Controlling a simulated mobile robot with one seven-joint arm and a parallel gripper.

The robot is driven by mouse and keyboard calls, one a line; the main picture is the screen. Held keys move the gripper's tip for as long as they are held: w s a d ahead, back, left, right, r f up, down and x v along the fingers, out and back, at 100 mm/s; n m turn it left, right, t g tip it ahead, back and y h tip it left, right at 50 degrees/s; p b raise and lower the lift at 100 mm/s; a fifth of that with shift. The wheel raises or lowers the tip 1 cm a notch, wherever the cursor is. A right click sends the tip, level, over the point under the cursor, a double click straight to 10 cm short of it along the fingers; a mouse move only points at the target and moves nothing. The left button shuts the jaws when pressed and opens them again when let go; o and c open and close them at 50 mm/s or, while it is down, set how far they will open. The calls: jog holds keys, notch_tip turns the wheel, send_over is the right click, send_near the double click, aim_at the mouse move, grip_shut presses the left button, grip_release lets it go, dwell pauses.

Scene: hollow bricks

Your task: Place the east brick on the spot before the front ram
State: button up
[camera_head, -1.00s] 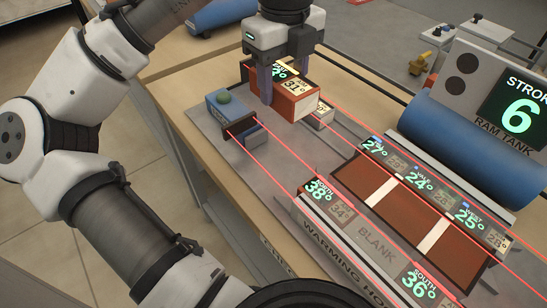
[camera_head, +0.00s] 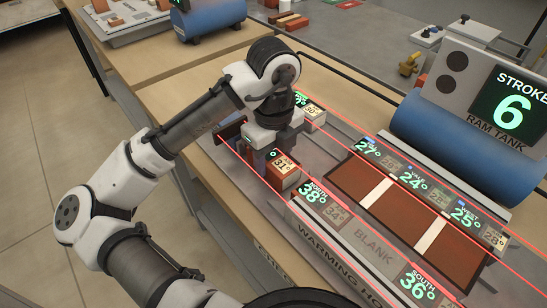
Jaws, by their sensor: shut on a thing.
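The brick (camera_head: 287,180) is red-brown with a display on top reading 31° on its pale part. My gripper (camera_head: 278,153) is shut on it from above, and the fingers partly cover it. The brick is close to the left end of the row of bays, near the plate reading NORTH 38° (camera_head: 314,191). Whether it touches the deck below cannot be told. A dark part (camera_head: 230,130) shows just left of my gripper; it may be the blue ram seen before, which my arm now mostly hides. The spot under the brick is hidden.
A pale block with a display (camera_head: 313,112) stands behind my gripper. Brown bays (camera_head: 398,205) with readouts lie to the right, beside the warming housing (camera_head: 345,228). The blue ram tank (camera_head: 465,150) stands behind them. Red light lines cross the deck.

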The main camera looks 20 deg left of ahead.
aim_at(274, 156)
jog(key=shift+f, duration=0.25)
jog(key=shift+f, duration=0.1)
jog(key=shift+f, duration=0.15)
jog(key=o, duration=1.3)
jog(key=shift+o, duration=0.2)
notch_tip(274, 156, up, 12)
jog(key=shift+r+p, duration=0.25)
jog(key=shift+p, duration=0.15)
